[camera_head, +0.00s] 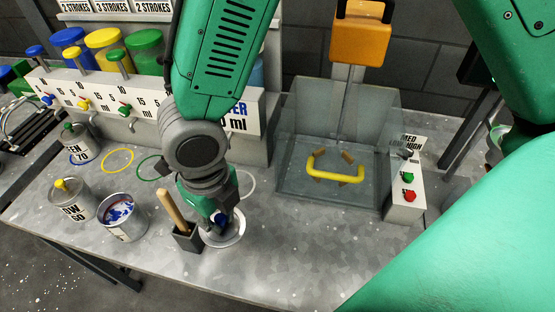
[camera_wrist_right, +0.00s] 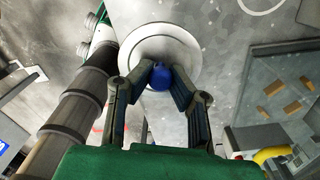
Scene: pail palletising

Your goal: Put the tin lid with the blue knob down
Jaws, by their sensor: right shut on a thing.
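The round pale tin lid (camera_head: 236,236) with the blue knob is at the front of the grey worktop, right of the wooden-handled tool. It also shows in the right wrist view (camera_wrist_right: 190,50), flat side facing me. My right gripper (camera_head: 219,218) is above the lid. Its two fingers (camera_wrist_right: 162,84) are shut on the blue knob (camera_wrist_right: 162,76). The gripper partly hides the lid in the head view. I cannot tell whether the lid touches the worktop. An open tin (camera_head: 122,218) with blue and red inside stands to the left. My left gripper is not in view.
A yellow-knobbed tin (camera_head: 68,205) and a green-knobbed tin (camera_head: 80,147) stand left. The wooden handle (camera_head: 172,210) rises from a dark holder (camera_head: 187,238) close beside the gripper. A clear-walled box (camera_head: 300,180) with a yellow handle stands right. The front worktop is clear right of the lid.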

